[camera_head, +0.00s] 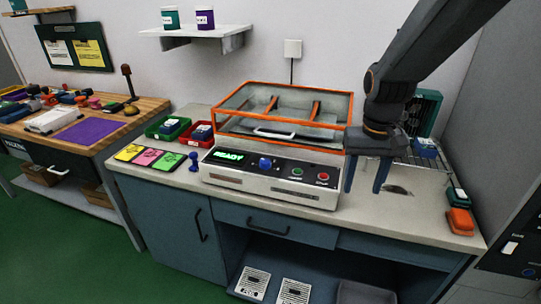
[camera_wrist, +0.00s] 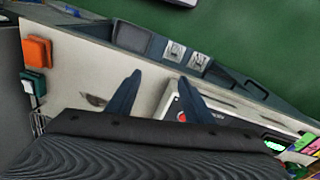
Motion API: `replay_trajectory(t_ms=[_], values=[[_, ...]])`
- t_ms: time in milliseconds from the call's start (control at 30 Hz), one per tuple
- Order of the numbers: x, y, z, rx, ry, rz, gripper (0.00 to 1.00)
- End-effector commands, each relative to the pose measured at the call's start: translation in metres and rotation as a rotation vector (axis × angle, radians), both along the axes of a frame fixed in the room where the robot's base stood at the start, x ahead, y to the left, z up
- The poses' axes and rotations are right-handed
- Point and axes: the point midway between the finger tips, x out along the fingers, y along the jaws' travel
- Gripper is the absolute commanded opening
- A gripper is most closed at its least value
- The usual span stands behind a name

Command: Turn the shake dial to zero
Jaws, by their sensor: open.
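The shake dial appears to be the blue knob (camera_head: 265,163) on the front panel of a white machine (camera_head: 262,190), between a green "READY" display (camera_head: 228,156) and a green and a red button. I cannot read the dial's setting. My gripper (camera_head: 366,178) hangs to the right of the machine, above the counter, open and empty, apart from the dial. In the wrist view, the two blue fingers (camera_wrist: 155,95) are spread above the counter, with the machine's red button (camera_wrist: 182,116) by the right finger. The dial is not clear there.
An orange-framed clear box (camera_head: 290,112) sits on the machine behind the panel. Red and green bins (camera_head: 168,130) and coloured cards (camera_head: 150,156) lie to the left. Orange and green blocks (camera_head: 460,220) lie at the right counter end. The counter's front right is mostly clear.

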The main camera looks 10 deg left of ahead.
Motion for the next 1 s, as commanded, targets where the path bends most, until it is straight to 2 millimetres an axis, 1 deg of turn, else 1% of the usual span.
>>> replay_trajectory(t_ms=[33, 67, 100, 167, 200, 267, 300, 400, 433, 500, 633, 767, 1000], values=[[0.025, 0.032, 0.004, -0.005, 0.005, 0.036, 0.47], [0.038, 0.049, 0.007, -0.008, 0.008, 0.052, 0.47], [0.053, 0.072, 0.010, -0.014, 0.012, 0.070, 0.47], [0.072, 0.109, 0.015, -0.021, 0.017, 0.100, 0.47], [0.083, 0.134, 0.018, -0.026, 0.019, 0.119, 0.47], [0.095, 0.168, 0.021, -0.034, 0.022, 0.144, 0.47], [0.101, 0.190, 0.023, -0.039, 0.024, 0.158, 0.47], [0.109, 0.235, 0.027, -0.050, 0.026, 0.189, 0.47], [0.110, 0.245, 0.028, -0.053, 0.027, 0.195, 0.47], [0.112, 0.264, 0.029, -0.058, 0.027, 0.206, 0.47], [0.112, 0.281, 0.030, -0.061, 0.028, 0.215, 0.47], [0.112, 0.284, 0.021, -0.062, 0.028, 0.217, 0.47], [0.113, 0.280, -0.015, -0.064, 0.030, 0.216, 0.47]])
